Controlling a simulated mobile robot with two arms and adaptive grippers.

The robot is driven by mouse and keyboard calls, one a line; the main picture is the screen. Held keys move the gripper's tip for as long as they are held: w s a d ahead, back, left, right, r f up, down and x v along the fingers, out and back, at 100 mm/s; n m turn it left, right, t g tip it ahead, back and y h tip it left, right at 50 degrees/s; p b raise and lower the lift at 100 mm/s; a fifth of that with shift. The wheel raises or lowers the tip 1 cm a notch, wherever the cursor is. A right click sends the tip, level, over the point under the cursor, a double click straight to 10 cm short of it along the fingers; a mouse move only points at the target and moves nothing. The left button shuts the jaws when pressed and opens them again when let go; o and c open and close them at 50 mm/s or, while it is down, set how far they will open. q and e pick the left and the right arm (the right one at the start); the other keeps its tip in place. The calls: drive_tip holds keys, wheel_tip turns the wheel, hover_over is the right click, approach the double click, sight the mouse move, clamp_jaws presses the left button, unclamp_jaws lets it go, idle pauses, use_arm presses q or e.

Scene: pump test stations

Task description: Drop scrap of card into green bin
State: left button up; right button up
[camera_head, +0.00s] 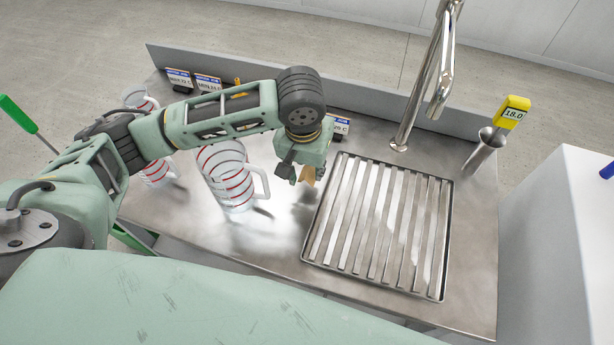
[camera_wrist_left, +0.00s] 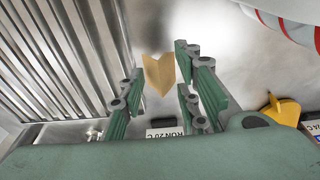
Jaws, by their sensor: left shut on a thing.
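The scrap of card (camera_head: 308,174) is a small tan folded piece. It hangs at the tips of my left gripper (camera_head: 299,172), above the steel counter just left of the drain grid. In the left wrist view, the card (camera_wrist_left: 158,72) sits between the fingertips of my left gripper (camera_wrist_left: 157,80), which is shut on it. A green edge (camera_head: 133,238) shows low at the counter's front left, partly hidden by my arm; I cannot tell whether it is the green bin. My right gripper is not in view.
Clear jugs with red bands (camera_head: 238,188) stand on the counter left of the gripper. A slatted drain grid (camera_head: 325,235) lies to the right, with a tap (camera_head: 408,125) behind it. A yellow thermometer (camera_head: 513,112) stands in a metal cup (camera_head: 483,152). Small label signs (camera_head: 208,83) line the back.

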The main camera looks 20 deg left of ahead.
sight(307, 173)
use_arm(q)
drive_tip(key=shift+f, duration=2.05)
drive_tip(key=o, duration=0.5)
drive_tip(key=shift+f, duration=0.1)
drive_tip(key=shift+c, duration=0.2)
